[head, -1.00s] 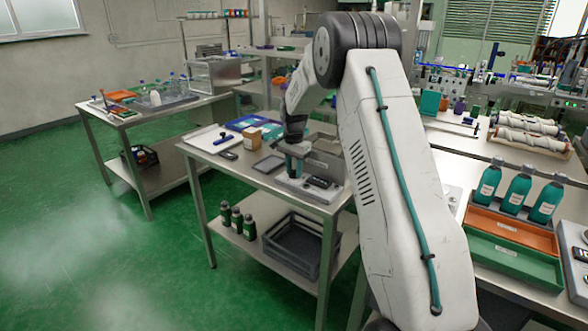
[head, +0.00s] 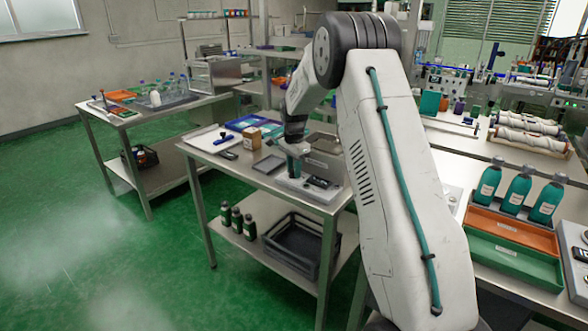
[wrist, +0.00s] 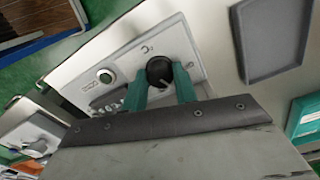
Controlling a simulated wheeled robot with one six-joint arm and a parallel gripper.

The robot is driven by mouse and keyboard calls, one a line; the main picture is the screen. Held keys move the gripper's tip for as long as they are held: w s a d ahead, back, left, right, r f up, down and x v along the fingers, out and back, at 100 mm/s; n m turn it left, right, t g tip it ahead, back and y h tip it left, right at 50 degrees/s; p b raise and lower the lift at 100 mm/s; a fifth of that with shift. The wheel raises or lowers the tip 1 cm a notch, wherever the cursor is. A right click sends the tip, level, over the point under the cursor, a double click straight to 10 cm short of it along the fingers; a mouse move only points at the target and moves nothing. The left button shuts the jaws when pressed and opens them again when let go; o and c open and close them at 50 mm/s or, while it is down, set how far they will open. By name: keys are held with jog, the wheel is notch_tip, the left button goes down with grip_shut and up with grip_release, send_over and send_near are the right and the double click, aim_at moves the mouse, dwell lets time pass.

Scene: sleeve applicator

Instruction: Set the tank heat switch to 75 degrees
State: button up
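The heat switch is a round black knob (wrist: 160,70) on a light grey control box, with a white mark on its near side and a "°C" label beside it. The box (head: 322,194) stands on the middle steel table. My gripper (wrist: 161,70) reaches down over the box, and it also shows in the head view (head: 294,170). Its two teal fingers sit on either side of the knob and look in contact with it. The fingers hide part of the dial, and I cannot read the degree marks.
A grey tray (head: 269,164) lies near the box, with a small cardboard box (head: 252,137) and a blue tray (head: 246,123) farther back. Dark bottles (head: 237,220) and a dark crate (head: 292,243) are on the lower shelf.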

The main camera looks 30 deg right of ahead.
jog(key=o, duration=0.4)
notch_tip(320, 180, up, 8)
jog(key=shift+f, duration=0.1)
dwell(0.7)
